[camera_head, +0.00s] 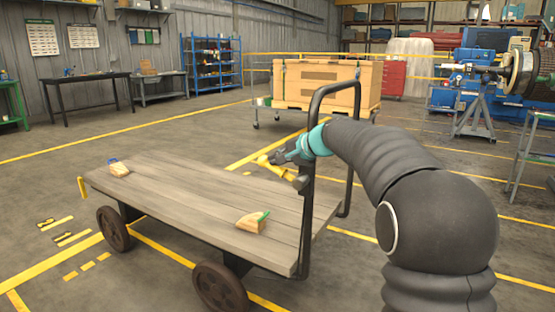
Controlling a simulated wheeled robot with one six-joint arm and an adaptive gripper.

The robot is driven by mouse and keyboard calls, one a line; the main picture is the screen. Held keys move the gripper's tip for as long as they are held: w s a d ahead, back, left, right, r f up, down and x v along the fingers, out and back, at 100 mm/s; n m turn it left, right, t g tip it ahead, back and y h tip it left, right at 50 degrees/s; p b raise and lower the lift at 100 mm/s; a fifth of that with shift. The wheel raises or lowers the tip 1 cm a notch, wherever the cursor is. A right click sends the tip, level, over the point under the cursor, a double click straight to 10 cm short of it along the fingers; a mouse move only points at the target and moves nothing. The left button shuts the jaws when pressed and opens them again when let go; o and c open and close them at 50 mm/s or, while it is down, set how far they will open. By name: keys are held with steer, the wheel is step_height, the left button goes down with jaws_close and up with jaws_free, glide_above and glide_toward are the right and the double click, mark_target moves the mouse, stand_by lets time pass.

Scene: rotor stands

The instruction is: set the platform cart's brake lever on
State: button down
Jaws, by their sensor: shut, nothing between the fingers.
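The platform cart (190,205) has a grey wooden plank deck, dark wheels and a black tube handle (311,110) at its right end. A yellow lever (284,173), which looks like the brake lever, slants up and left from the near handle post. My gripper (273,159), grey behind a teal ring, is shut and empty. It reaches past the near post from the right, its tips close above the lever's upper end. I cannot tell whether they touch it.
Two small wooden blocks lie on the deck, one with blue (118,168) and one with green (252,222). A large wooden crate (322,84) stands on a cart behind the handle. Blue machinery (480,75) stands at back right. Floor at left is open.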

steer(key=shift+f, duration=0.1)
stand_by(0.3)
steer(key=shift+s+a+r+p, duration=0.1)
steer(key=shift+r+p, duration=0.2)
steer(key=shift+r, duration=0.15)
steer(key=s+d+r+p, duration=0.1)
steer(key=s+r, duration=0.1)
steer(key=r, duration=0.4)
steer(key=s+d+r+p, duration=0.1)
steer(key=s+r, duration=0.1)
steer(key=r, duration=0.4)
steer(key=shift+s+d, duration=0.25)
steer(key=shift+s, duration=0.05)
steer(key=shift+r, duration=0.1)
steer(key=s+d+f+n+g+h, duration=0.35)
steer(key=s+f, duration=0.55)
steer(key=f, duration=0.6)
steer(key=s+d+f+n+h, duration=0.1)
steer(key=s+f, duration=0.2)
steer(key=s, duration=0.8)
steer(key=s+d+f+n+h, duration=0.2)
steer(key=s+f, duration=0.1)
steer(key=s, duration=0.8)
steer(key=s+d+f+n+h, duration=0.1)
steer(key=s+d+f+h, duration=0.1)
steer(key=s, duration=0.9)
steer(key=shift+d+f, duration=0.25)
steer(key=shift+f, duration=0.55)
